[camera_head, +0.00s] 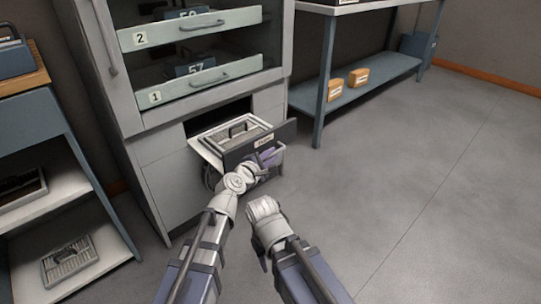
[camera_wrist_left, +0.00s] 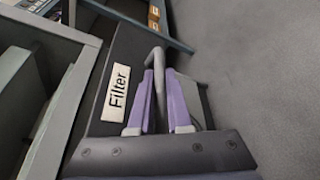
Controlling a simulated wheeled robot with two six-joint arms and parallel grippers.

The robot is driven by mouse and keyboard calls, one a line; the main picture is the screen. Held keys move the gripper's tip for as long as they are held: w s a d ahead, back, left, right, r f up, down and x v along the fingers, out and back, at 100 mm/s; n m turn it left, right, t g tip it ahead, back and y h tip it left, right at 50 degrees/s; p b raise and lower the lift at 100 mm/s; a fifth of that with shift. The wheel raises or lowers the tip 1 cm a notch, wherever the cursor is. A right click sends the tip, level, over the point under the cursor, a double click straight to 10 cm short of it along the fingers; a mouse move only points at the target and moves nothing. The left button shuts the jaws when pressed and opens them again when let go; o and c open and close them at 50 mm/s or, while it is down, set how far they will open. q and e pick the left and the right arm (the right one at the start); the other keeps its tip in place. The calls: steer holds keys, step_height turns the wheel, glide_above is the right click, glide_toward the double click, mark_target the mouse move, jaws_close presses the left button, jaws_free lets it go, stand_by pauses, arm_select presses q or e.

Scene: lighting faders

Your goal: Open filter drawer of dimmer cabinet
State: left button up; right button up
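The filter drawer (camera_head: 262,148) at the bottom of the grey dimmer cabinet (camera_head: 165,160) stands pulled out, with a dark front and a "Filter" label. A pale framed filter with a dark handle (camera_head: 238,128) lies in it. In the left wrist view the label (camera_wrist_left: 115,93) and the grey bar handle (camera_wrist_left: 158,62) on the drawer front (camera_wrist_left: 122,50) show close up. My left gripper (camera_head: 268,156) is at the drawer front. Its purple fingers (camera_wrist_left: 160,82) are closed around the bar handle.
Above are numbered dimmer trays 2 (camera_head: 190,30) and 1 (camera_head: 205,83). A blue-grey workbench (camera_head: 326,75) with two small orange boxes stands at the right. A shelf unit (camera_head: 60,130) stands at the left. The floor (camera_head: 400,180) on the right is clear.

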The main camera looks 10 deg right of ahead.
arm_select(q)
steer(key=shift+o, duration=0.8)
steer(key=shift+s+a, duration=0.1)
steer(key=p+v, duration=0.1)
steer(key=v, duration=0.6)
steer(key=shift+s+a+r+p, duration=0.15)
steer(key=shift+s+a+p, duration=0.1)
steer(key=shift+p, duration=0.1)
steer(key=shift+w+r, duration=0.1)
